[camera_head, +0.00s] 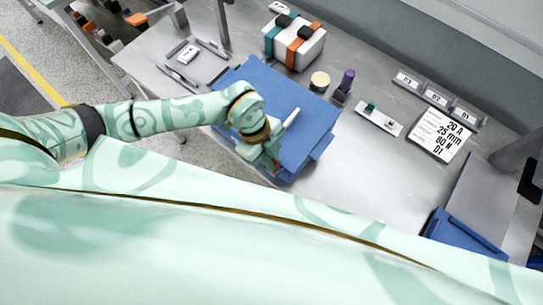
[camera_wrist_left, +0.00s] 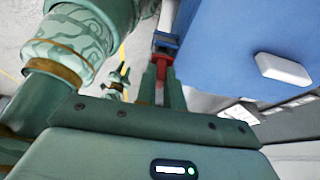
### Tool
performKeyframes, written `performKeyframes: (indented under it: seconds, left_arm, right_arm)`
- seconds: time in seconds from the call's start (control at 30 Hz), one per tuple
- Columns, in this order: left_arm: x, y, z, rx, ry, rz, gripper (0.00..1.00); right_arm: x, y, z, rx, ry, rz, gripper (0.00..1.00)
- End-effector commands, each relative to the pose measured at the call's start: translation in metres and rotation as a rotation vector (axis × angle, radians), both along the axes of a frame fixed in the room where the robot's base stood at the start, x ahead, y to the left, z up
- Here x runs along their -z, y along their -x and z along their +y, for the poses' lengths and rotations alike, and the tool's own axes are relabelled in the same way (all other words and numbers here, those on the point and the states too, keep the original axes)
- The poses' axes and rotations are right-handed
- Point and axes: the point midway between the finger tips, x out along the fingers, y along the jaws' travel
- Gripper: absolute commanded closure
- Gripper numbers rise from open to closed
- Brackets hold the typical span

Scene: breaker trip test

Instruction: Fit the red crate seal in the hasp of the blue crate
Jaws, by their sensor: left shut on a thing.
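The blue crate (camera_head: 312,133) stands on the grey bench, its lid shut, with a white handle (camera_head: 291,117) on top. My left gripper (camera_head: 274,158) is at the crate's near side. In the left wrist view the left gripper's (camera_wrist_left: 161,75) fingers are shut on the red crate seal (camera_wrist_left: 163,52). The seal's far end is at a small grey fitting, seemingly the hasp (camera_wrist_left: 165,39), on the edge of the blue crate (camera_wrist_left: 215,50). I cannot tell whether the seal is through the hasp or only against it. My right gripper is not in view.
A strapped white box (camera_head: 310,47), a cream round tin (camera_head: 319,81) and a purple-topped object (camera_head: 347,79) stand behind the crate. A grey tray (camera_head: 207,68) lies left. A label card (camera_head: 438,133) and a blue bin (camera_head: 452,237) are right.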

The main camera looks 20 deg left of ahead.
Motion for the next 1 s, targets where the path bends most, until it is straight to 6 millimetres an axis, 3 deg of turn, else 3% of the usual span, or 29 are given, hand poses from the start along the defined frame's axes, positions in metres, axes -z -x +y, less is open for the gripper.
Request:
performKeyframes:
  seconds: [1.0]
  left_arm:
    - [0.0007,0.0001,-0.0004,0.000,0.000,0.000,1.00]
  right_arm:
    - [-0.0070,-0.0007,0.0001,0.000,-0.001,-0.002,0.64]
